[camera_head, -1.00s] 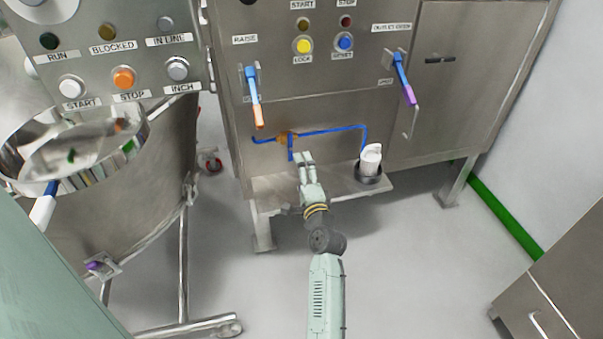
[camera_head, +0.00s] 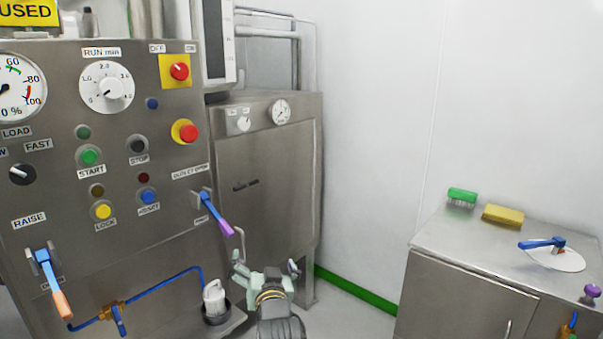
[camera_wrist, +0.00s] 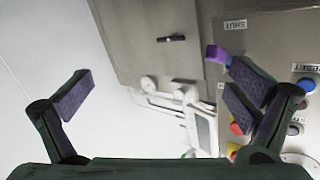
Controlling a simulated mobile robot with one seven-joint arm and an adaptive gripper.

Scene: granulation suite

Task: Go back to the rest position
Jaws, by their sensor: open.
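My gripper (camera_head: 265,262) is at the bottom centre of the head view, in front of the lower right of the steel control cabinet (camera_head: 140,190). Its two fingers are spread wide with nothing between them. In the wrist view the gripper (camera_wrist: 158,95) also shows open and empty. The lever with a purple end (camera_head: 217,213) is left of and above the gripper in the head view. In the wrist view its purple end (camera_wrist: 217,54) shows near the right finger; I cannot tell how close they are in depth.
An orange-ended lever (camera_head: 53,285) and blue pipe (camera_head: 160,285) are further left. Floor shows between.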

